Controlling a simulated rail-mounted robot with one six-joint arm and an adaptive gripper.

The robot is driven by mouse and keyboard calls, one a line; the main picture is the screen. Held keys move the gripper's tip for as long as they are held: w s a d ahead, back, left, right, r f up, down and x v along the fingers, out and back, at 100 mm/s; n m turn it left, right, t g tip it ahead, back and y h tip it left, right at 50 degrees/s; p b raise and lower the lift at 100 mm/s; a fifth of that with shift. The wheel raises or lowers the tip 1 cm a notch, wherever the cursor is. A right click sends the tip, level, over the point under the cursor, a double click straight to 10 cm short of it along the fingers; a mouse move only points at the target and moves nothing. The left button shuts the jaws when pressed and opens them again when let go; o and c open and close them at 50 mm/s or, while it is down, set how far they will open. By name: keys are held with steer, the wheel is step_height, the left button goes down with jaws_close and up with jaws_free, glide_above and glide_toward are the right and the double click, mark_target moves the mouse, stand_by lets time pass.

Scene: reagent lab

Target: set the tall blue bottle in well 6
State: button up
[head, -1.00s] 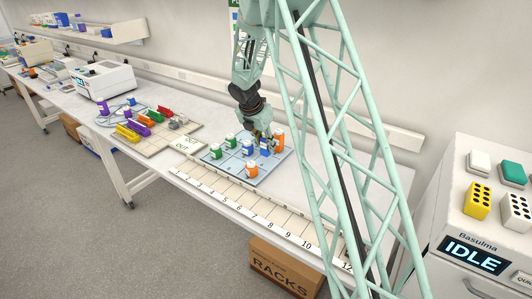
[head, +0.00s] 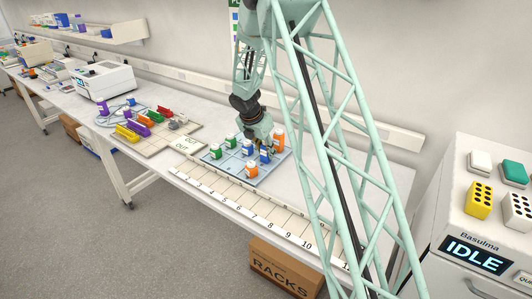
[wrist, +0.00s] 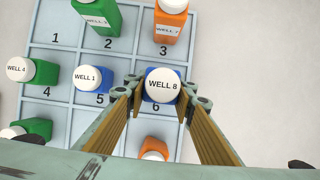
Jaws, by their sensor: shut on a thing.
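The tall blue bottle with a white cap marked WELL 8 (wrist: 163,86) is between the fingers of my gripper (wrist: 162,100) in the wrist view. My gripper is shut on it. The bottle appears upright over the cell numbered 6 of the light blue tray (wrist: 55,38); whether its base touches the floor of the cell is hidden. In the head view the blue bottle (head: 264,156) is under my gripper (head: 268,147), partly covered by the fingers. A second blue bottle, capped WELL 1 (wrist: 87,78), stands in cell 5, left of it.
Green bottles stand in cells 2 (wrist: 98,20) and 4 (wrist: 38,72), with another at the lower left. Orange bottles stand in cell 3 (wrist: 171,20) and below cell 6 (wrist: 154,149). Cell 1 is empty. A numbered strip (head: 245,217) runs along the bench front.

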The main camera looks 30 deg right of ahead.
steer(key=o, duration=0.8)
steer(key=shift+o, duration=0.2)
steer(key=shift+r, duration=0.1)
steer(key=p+v, duration=0.1)
steer(key=v, duration=1.1)
steer(key=shift+r, duration=0.1)
